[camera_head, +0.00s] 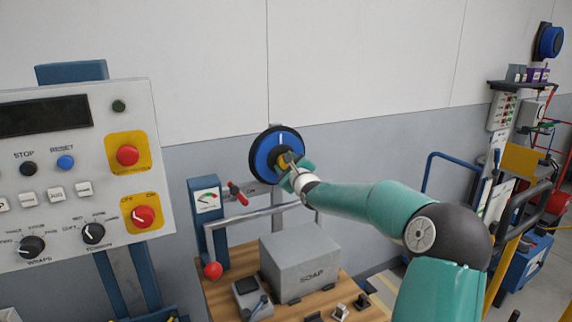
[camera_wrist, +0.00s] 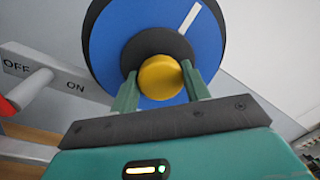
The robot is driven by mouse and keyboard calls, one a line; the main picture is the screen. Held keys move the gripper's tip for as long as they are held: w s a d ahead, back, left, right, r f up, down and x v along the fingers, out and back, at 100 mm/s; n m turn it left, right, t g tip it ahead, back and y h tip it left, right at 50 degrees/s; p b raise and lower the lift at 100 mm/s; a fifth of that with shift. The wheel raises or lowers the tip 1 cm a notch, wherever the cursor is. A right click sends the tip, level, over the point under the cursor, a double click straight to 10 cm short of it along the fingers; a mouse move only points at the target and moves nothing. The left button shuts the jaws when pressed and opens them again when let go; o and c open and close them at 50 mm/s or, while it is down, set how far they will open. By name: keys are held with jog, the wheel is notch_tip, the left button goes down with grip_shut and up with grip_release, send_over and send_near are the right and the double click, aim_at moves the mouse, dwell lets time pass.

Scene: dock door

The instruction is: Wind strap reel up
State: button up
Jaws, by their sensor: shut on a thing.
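The strap reel (camera_head: 265,152) is a blue disc with a black rim, a black hub and a white mark. It is mounted upright at the wall, above the bench. In the wrist view the reel (camera_wrist: 120,38) fills the upper middle, with its white mark at the upper right. A round yellow knob (camera_wrist: 160,78) sticks out near its centre. My gripper (camera_wrist: 160,85) has its two green fingers on either side of the knob, shut on it. In the head view my gripper (camera_head: 288,168) covers the reel's lower right part.
A lever (camera_head: 237,193) with a red handle and OFF/ON plate is left of the reel. A control panel (camera_head: 75,170) stands at left. A second blue reel (camera_head: 549,41) hangs far right.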

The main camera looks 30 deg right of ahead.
jog(key=o, duration=1.4)
jog(key=shift+r, duration=0.2)
jog(key=shift+c, duration=0.2)
jog(key=shift+f, duration=0.1)
jog(key=s+a, duration=0.2)
jog(key=s, duration=1.1)
jog(key=shift+s+f, duration=0.3)
jog(key=shift+f, duration=0.05)
